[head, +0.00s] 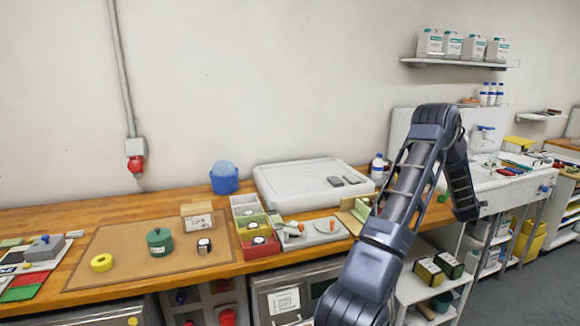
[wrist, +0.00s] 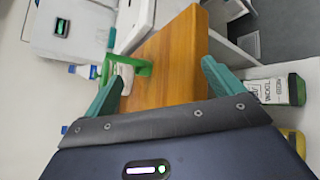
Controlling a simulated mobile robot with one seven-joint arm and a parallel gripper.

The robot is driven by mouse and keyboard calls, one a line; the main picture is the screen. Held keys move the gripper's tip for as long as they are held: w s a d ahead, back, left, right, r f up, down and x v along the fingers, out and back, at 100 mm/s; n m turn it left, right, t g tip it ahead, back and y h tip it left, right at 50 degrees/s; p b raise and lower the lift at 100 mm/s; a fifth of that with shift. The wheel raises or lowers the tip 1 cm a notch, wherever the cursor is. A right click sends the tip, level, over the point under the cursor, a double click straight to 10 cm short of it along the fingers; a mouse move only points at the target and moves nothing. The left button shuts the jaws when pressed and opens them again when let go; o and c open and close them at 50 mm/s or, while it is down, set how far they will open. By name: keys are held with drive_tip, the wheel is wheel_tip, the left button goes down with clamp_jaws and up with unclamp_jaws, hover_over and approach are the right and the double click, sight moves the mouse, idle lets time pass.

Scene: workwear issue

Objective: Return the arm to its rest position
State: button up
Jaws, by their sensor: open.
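My arm rises from the lower right of the head view, bends at a high elbow, and reaches down beyond the right end of the wooden workbench (head: 60,215). Its far end is beside the white sink unit, and the fingers cannot be made out there. In the wrist view my gripper (wrist: 163,70) shows two teal fingers spread wide apart. Nothing is held between them. The end of the wooden bench top (wrist: 165,60) shows behind the gap, with a green frame-like thing (wrist: 128,68) on it near the left finger.
The bench holds a brown mat (head: 130,275) with a green round container (head: 159,242), a yellow roll (head: 102,262), coloured bins (head: 262,248) and a white tray (head: 310,187). The sink unit (head: 500,200) stands right. A low shelf with boxes (head: 429,272) is near my arm.

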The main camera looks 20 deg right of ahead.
drive_tip(key=w+a+r+m+y, duration=0.1)
drive_tip(key=w+a+r+m, duration=0.25)
drive_tip(key=a+r, duration=0.6)
drive_tip(key=w+a+r+m+g+y, duration=0.15)
drive_tip(key=w+a+r, duration=0.4)
drive_tip(key=a, duration=0.65)
drive_tip(key=w+a+r+m, duration=0.35)
drive_tip(key=a+r, duration=0.45)
drive_tip(key=a, duration=0.3)
drive_tip(key=s+a+r+m+y, duration=0.1)
drive_tip(key=s+a+r+m, duration=0.15)
drive_tip(key=a, duration=0.85)
drive_tip(key=s+a+r+m+g+y, duration=0.15)
drive_tip(key=s+a, duration=0.25)
drive_tip(key=a, duration=0.7)
drive_tip(key=s+a+r+m+y, duration=0.15)
drive_tip(key=s+a, duration=0.25)
drive_tip(key=a, duration=0.7)
drive_tip(key=s+a+f+m+g+y, duration=0.1)
drive_tip(key=s+a+f+m+y, duration=0.1)
drive_tip(key=s+a, duration=1.4)
drive_tip(key=shift+s+a+g+y, duration=0.4)
drive_tip(key=shift+s+y, duration=0.35)
drive_tip(key=shift+s, duration=0.3)
